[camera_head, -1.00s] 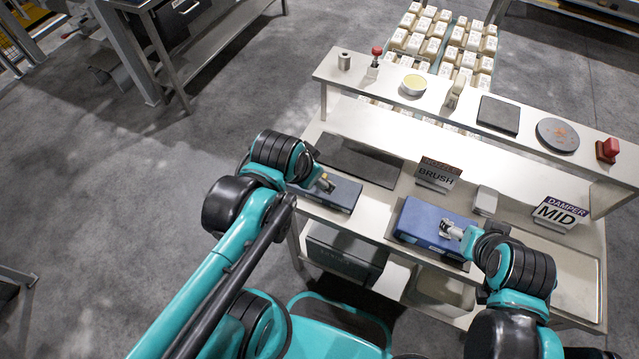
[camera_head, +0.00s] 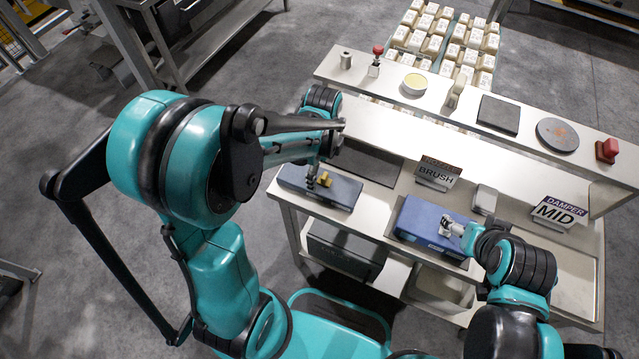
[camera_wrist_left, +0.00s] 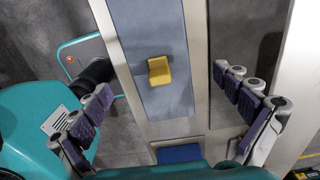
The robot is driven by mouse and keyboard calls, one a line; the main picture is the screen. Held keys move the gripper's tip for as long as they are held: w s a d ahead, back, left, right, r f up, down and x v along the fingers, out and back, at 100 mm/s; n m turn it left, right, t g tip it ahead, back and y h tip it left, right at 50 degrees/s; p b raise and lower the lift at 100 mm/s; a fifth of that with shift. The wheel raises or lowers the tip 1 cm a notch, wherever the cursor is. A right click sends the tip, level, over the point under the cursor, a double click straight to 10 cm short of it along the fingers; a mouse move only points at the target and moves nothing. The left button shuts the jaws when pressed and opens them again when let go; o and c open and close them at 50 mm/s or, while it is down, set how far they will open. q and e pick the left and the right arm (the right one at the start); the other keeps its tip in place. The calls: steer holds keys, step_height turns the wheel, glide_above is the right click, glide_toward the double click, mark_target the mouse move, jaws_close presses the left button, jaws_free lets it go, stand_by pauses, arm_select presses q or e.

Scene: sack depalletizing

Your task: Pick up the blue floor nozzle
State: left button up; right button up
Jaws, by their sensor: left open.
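A flat grey-blue piece (camera_head: 336,194) with a small yellow block (camera_head: 325,180) on top lies at the left end of the bench; it looks like the blue floor nozzle. In the left wrist view the grey-blue piece (camera_wrist_left: 150,25) runs up the middle, with the yellow block (camera_wrist_left: 159,70) between my fingers. My left gripper (camera_head: 318,178) is open and empty above it, partly hidden by its own arm. My right gripper (camera_head: 450,228) is over a brighter blue box (camera_head: 415,215) further right; whether its fingers are open or shut is unclear.
A dark mat (camera_head: 365,160) lies behind the grey-blue piece. Signs reading BRUSH (camera_head: 436,174) and DAMPER MID (camera_head: 557,214) stand on the bench (camera_head: 400,190). A raised shelf (camera_head: 440,95) at the back carries several small items. A grey block (camera_head: 484,200) stands between the signs.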

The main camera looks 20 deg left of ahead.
mark_target(319, 179)
arm_select(q)
steer(key=f+b, duration=0.1)
steer(key=f, duration=0.3)
steer(key=shift+a+b, duration=0.4)
steer(key=shift+f, duration=0.4)
steer(key=shift+s+r, duration=0.1)
steer(key=shift+c, duration=0.9)
steer(key=c, duration=1.4)
steer(key=shift+c, duration=0.2)
